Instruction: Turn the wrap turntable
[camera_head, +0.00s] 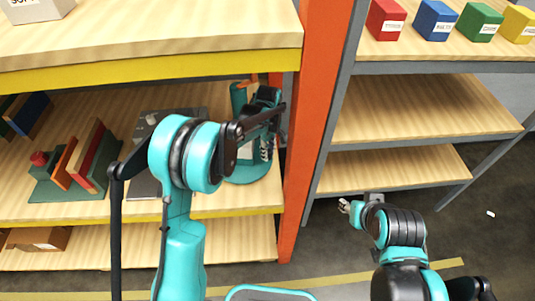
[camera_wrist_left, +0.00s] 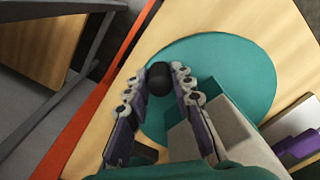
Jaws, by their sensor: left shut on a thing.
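The wrap turntable is a teal round disc (camera_head: 248,174) on the middle shelf, at the shelf's right end. It fills much of the left wrist view (camera_wrist_left: 240,60), with a black round knob (camera_wrist_left: 160,78) near its edge. My left gripper (camera_wrist_left: 160,85) has its two fingers on either side of this knob, shut on it. In the head view my left gripper (camera_head: 267,148) reaches down over the disc, and my arm hides part of it. My right gripper (camera_head: 345,206) hangs off to the right, away from the turntable; its jaws are too small to read.
An orange post (camera_head: 312,120) stands close to the right of the turntable. The upper shelf (camera_head: 160,40) overhangs it. A teal rack with boards (camera_head: 75,175) and a grey flat device (camera_head: 150,125) lie to the left. The right-hand rack's lower shelves (camera_head: 400,110) are empty.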

